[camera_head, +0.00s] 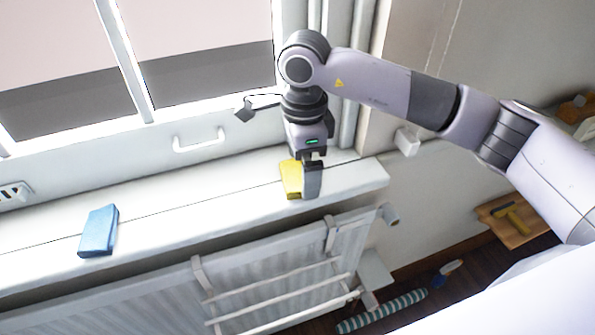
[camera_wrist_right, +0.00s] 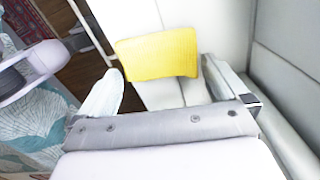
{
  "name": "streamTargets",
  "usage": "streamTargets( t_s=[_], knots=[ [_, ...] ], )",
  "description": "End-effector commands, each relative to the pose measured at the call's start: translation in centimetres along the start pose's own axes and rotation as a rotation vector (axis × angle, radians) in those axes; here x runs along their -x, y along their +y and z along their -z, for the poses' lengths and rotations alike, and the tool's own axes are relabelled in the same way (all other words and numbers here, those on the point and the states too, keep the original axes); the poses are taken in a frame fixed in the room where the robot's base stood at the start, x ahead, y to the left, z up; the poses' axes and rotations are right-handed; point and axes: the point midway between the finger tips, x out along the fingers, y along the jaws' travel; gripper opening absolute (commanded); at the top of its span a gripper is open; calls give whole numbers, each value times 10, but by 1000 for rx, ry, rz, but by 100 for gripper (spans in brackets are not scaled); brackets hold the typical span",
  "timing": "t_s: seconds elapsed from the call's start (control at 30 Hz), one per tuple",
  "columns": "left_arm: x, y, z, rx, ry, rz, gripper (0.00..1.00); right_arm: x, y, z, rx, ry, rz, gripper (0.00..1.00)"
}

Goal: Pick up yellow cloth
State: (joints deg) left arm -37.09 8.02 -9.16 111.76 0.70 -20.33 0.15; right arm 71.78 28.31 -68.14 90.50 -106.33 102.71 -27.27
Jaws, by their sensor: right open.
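The yellow cloth (camera_head: 291,179) lies folded on the white window sill (camera_head: 190,205), near the sill's right end. My right gripper (camera_head: 312,178) reaches down to the sill, right at the cloth, and hides part of it in the head view. In the right wrist view the yellow cloth (camera_wrist_right: 160,55) shows just beyond and between the two spread fingers of the right gripper (camera_wrist_right: 168,95). The jaws are open, and I cannot tell whether a finger touches the cloth. My left gripper is not in view.
A folded blue cloth (camera_head: 99,231) lies farther left on the sill. A window with a handle (camera_head: 199,141) stands behind the sill. A white radiator (camera_head: 270,285) with rails is below it. A striped roll (camera_head: 383,311) lies on the floor. The sill between the cloths is clear.

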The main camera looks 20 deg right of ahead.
Motion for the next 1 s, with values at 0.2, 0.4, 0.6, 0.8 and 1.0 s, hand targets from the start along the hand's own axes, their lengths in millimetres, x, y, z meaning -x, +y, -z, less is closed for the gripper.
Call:
streamTargets(
  t_s=[0.2, 0.4, 0.6, 0.8, 1.0],
  knots=[
    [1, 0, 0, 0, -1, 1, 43, -11, 0, 0, 0, -1, 0, 100],
    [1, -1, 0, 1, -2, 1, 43, -11, 0, 0, 0, -2, 0, 80],
    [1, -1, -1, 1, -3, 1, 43, -11, 0, 0, 0, -2, 0, 61],
    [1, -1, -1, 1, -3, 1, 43, -9, 0, -1, 0, -2, 1, 61],
    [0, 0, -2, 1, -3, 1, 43, 7, -1, -1, 0, -3, 4, 61]
  ],
)
